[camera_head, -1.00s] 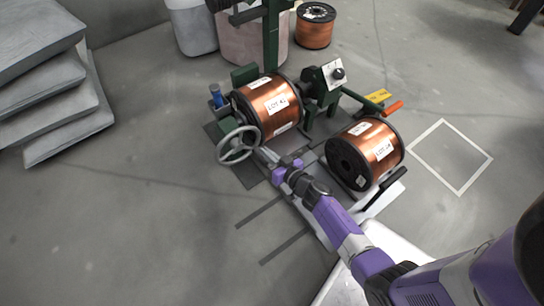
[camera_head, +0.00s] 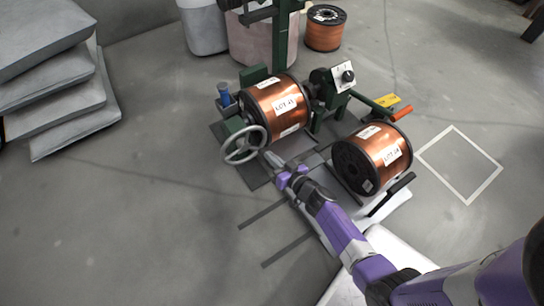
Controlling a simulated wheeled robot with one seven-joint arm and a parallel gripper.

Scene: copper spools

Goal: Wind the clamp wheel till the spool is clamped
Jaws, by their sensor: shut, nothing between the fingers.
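The clamp wheel (camera_head: 244,145) is a grey spoked handwheel on the left front of the green winding stand (camera_head: 283,40). A copper spool (camera_head: 277,105) with black flanges and a white lot label sits in the stand, just behind and right of the wheel. Whether it is clamped cannot be told. My gripper (camera_head: 270,158) is shut and empty, just right of the wheel's rim and in front of the spool. A small gap seems to show between fingertips and rim, but contact cannot be ruled out.
A second copper spool (camera_head: 372,160) rests on a low cradle right of my arm. An orange-handled lever (camera_head: 401,113) sticks out behind it. Grey sacks (camera_head: 50,75) are stacked at left. A white floor square (camera_head: 460,165) is empty at right. The floor at front left is clear.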

